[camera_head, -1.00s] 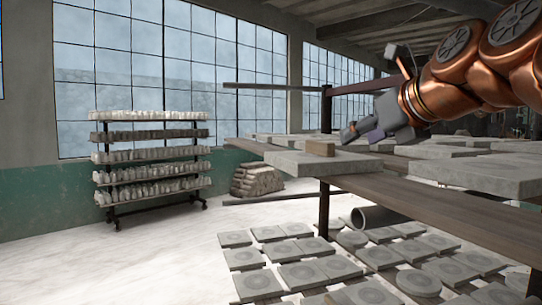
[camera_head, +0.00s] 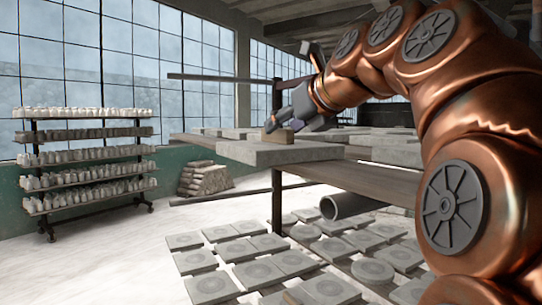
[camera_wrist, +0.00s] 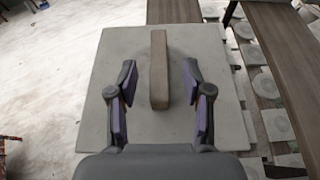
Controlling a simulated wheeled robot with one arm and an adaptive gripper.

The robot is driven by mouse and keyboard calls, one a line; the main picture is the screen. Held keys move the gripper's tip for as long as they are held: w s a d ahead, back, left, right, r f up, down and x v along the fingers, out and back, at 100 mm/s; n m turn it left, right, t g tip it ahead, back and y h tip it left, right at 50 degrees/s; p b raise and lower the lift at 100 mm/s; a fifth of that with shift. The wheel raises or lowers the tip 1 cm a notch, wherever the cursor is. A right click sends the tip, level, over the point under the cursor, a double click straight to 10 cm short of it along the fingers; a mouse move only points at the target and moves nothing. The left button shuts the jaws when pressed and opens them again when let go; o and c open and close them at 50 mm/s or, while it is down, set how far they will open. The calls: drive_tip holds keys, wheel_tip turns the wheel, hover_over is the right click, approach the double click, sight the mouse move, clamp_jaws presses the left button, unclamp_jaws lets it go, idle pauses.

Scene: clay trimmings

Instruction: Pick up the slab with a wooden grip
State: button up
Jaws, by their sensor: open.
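The slab (camera_head: 262,153) is a flat grey square plate lying on the upper plank shelf in the head view. Its wooden grip (camera_head: 280,137) is a brown bar standing up from its top. In the wrist view the slab (camera_wrist: 100,60) fills the middle, with the wooden grip (camera_wrist: 159,62) running lengthwise along its centre. My gripper (camera_wrist: 159,75) is open, one finger on each side of the grip, with a gap on both sides. In the head view my gripper (camera_head: 282,122) is at the grip, partly hidden by its own parts.
Other grey slabs (camera_head: 385,150) lie on the plank shelf (camera_head: 345,170) to the right. Many tiles (camera_head: 265,270) lie on a lower level, near a pipe (camera_head: 350,204). A rack of pale pieces (camera_head: 88,160) stands at left. The floor between is clear.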

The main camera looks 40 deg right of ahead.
drive_tip(key=shift+b+x, duration=1.15)
drive_tip(key=shift+x, duration=0.75)
clamp_jaws()
drive_tip(key=shift+a+r, duration=0.1)
